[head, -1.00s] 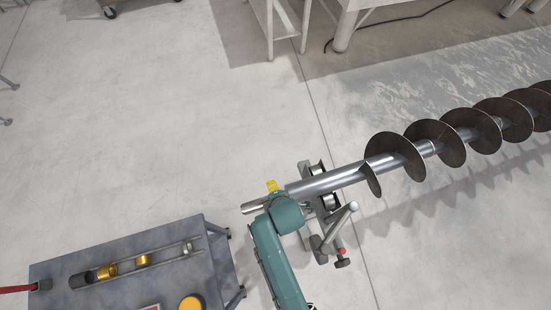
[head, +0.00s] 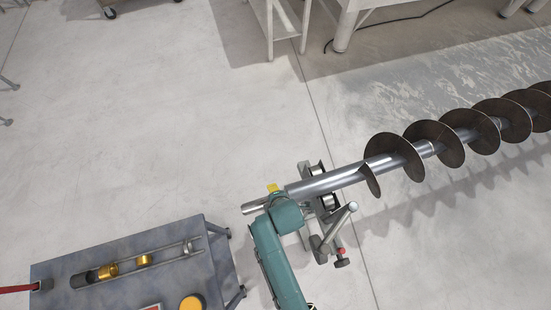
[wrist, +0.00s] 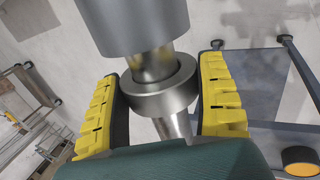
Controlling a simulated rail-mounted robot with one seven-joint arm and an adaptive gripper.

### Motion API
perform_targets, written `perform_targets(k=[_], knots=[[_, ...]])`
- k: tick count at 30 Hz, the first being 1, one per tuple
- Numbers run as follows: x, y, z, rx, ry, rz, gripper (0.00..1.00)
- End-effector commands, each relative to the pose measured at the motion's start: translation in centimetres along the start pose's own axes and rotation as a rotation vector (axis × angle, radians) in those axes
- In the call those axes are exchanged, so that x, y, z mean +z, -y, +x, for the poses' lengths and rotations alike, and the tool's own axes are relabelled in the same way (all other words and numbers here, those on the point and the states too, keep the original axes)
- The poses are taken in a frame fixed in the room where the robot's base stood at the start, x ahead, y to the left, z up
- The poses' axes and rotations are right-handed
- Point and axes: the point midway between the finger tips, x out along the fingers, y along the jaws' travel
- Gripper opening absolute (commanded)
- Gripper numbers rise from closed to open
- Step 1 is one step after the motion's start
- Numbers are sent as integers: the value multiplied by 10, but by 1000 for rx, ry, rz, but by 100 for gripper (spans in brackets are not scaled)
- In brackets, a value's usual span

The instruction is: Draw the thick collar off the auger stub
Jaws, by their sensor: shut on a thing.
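The auger (head: 405,155) runs in from the right, and its bare shaft narrows to a thin stub (head: 252,208) at the left end. In the wrist view, the thick steel collar (wrist: 160,97) is around the stub, just beyond the end of the wider shaft (wrist: 133,22). A brass-coloured section (wrist: 150,65) shows between the wider shaft and the collar. My gripper (wrist: 165,98) is shut on the collar, with a yellow-backed finger on either side. In the head view my gripper (head: 272,190) hides the collar, and only one yellow finger shows.
A stand with rollers (head: 322,205) and a crank handle carries the shaft close to my wrist. A grey cart (head: 200,275) at lower left bears a rail with brass and steel rings (head: 145,260) and a yellow disc (head: 190,304). Floor left of the stub is clear.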

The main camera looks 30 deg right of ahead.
Motion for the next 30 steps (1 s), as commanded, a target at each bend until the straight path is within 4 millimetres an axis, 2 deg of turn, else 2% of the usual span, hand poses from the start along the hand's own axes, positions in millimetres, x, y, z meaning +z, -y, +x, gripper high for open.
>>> perform_targets(k=[8,30], knots=[[-3,-2,-1,4,0,-2,38],[-42,-3,-2,5,0,-3,38]])
